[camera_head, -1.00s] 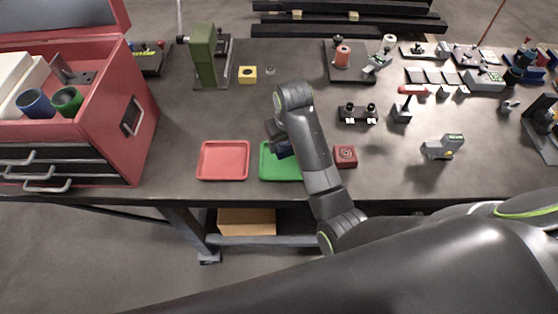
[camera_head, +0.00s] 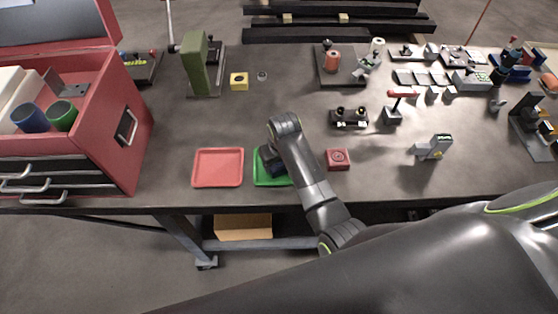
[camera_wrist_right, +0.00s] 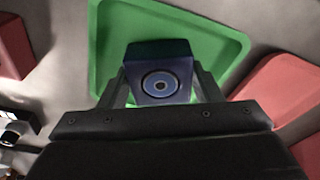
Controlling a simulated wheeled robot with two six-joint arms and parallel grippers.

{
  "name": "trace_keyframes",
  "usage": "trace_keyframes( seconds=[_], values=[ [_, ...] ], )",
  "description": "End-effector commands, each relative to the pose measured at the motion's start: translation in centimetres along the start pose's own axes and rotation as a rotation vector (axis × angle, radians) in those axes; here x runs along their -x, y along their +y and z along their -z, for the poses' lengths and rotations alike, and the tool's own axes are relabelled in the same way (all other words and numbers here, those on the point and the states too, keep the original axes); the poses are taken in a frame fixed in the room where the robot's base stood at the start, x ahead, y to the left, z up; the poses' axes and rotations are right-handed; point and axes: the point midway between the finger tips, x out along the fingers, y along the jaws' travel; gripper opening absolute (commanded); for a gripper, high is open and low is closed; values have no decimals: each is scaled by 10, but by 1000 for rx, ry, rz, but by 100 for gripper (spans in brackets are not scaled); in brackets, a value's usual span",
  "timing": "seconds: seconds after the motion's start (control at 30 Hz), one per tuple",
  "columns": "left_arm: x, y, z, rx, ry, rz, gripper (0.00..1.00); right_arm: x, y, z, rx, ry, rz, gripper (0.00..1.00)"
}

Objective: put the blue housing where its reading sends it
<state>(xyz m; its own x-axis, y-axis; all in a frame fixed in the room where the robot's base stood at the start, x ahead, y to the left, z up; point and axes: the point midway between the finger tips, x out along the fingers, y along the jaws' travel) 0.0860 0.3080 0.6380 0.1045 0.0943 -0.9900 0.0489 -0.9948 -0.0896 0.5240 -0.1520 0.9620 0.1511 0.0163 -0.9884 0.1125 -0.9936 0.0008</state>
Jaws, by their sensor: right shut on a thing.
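The blue housing (camera_wrist_right: 160,75) is a dark blue block with a round ringed port. In the right wrist view it sits between the two fingers of my right gripper (camera_wrist_right: 163,92), which is shut on it. The green tray (camera_wrist_right: 110,45) lies beneath; whether the housing touches its floor I cannot tell. In the head view my right gripper (camera_head: 272,160) is over the green tray (camera_head: 262,181), and the arm hides much of both. The red tray (camera_head: 218,181) is empty, just left of the green one. A grey handheld meter (camera_head: 434,147) stands at the right. My left gripper is not in view.
A red block with a round mark (camera_head: 338,159) sits close right of my right arm. A red toolbox (camera_head: 110,130) fills the left end. A green press (camera_head: 198,65), a yellow block (camera_head: 239,81) and several fixtures stand farther back.

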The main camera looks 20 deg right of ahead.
Motion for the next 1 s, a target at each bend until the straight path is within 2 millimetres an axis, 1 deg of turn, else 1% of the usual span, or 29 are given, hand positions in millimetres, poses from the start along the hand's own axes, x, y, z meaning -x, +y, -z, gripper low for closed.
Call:
trace_keyframes(
  seconds=[0.03,0.2,0.47,0.6,0.77,1.0],
  values=[
    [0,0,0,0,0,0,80,-2,0,-1,0,-1,0,59],
    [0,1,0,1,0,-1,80,-1,0,0,0,-1,0,80],
    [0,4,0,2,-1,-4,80,0,0,0,0,-1,0,80],
    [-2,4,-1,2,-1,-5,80,5,0,0,0,0,0,80],
    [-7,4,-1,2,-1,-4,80,24,0,1,-1,3,1,80],
    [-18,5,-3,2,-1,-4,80,69,0,1,0,5,0,80]
  ],
)
